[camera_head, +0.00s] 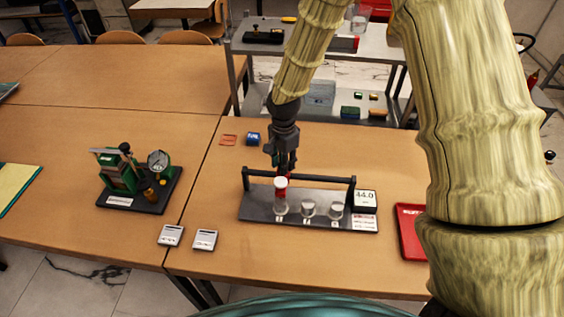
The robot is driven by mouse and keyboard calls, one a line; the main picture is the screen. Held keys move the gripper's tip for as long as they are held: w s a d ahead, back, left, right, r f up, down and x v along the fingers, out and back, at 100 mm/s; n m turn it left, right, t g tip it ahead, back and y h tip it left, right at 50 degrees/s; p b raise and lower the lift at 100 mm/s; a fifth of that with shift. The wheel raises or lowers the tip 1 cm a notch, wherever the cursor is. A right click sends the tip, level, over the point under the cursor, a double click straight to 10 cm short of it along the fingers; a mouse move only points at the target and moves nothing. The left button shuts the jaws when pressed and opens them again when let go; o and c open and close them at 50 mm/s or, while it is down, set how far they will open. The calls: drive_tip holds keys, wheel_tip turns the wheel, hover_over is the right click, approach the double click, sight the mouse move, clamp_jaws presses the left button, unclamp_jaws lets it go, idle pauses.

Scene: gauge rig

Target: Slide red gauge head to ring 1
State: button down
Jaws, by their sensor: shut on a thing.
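The gauge rig has a dark metal base plate (260,211) and a black rail (322,180) held up between two end posts. The red gauge head (281,181), with a pale round front, sits at the rail left of its middle. My gripper (284,169) comes down from above and behind and is shut on the gauge head; its fingertips are partly hidden. Three silvery ring pieces stand in a row on the plate: a left one (280,208), a middle one (308,208) and a right one (336,210). The head is above the left one. Their labels are too small to read surely.
A display (365,199) reading 44.0 stands at the rig's right end. A red tray (412,232) lies further right.

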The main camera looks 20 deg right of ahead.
drive_tip(key=c, duration=1.1)
unclamp_jaws()
wheel_tip(320, 180, up, 12)
